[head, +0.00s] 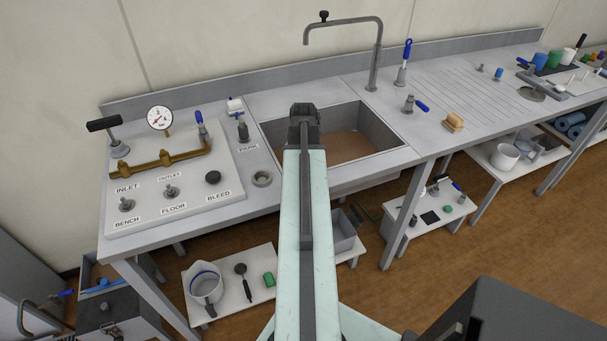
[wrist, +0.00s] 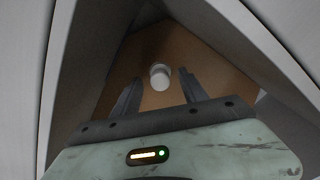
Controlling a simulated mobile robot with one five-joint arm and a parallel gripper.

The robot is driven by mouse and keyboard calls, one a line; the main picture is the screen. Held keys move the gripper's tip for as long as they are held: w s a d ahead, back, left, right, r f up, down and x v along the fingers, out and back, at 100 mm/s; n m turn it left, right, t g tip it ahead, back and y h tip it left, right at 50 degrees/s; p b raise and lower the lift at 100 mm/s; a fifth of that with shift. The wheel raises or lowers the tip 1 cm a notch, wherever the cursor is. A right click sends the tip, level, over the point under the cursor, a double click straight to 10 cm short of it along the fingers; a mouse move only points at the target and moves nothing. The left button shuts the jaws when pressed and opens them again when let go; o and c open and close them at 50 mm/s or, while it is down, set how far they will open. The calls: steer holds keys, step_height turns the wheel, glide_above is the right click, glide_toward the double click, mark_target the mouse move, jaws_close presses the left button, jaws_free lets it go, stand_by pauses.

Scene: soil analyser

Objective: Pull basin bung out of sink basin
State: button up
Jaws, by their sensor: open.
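The sink basin (head: 382,126) is set in the bench in the head view, with grey walls and a brown bottom. My arm reaches over its left part and hides some of it. In the wrist view a short, pale, round-topped piece (wrist: 160,77), which looks like the basin bung, stands on the brown bottom. My gripper (wrist: 161,84) is open, with one dark finger on each side of the bung and clear gaps between. The fingers point down into the basin. The gap in depth between the fingertips and the bung is hard to tell. The head view hides the bung and the jaws.
A tall bent tap (head: 377,58) stands behind the basin, its spout reaching left over it. A gauge and valve panel (head: 150,205) is on the left. The basin walls enclose my gripper closely.

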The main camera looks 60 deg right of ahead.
steer(key=shift+f+b, duration=0.35)
steer(key=shift+f, duration=0.55)
steer(key=shift+r, duration=0.1)
jaws_close()
steer(key=shift+r, duration=0.1)
steer(key=shift+r+p, duration=0.35)
steer(key=shift+p, duration=0.2)
steer(key=shift+r+p, duration=0.25)
steer(key=shift+p, duration=0.05)
steer(key=shift+r+p, duration=2.1)
steer(key=shift+r, duration=0.05)
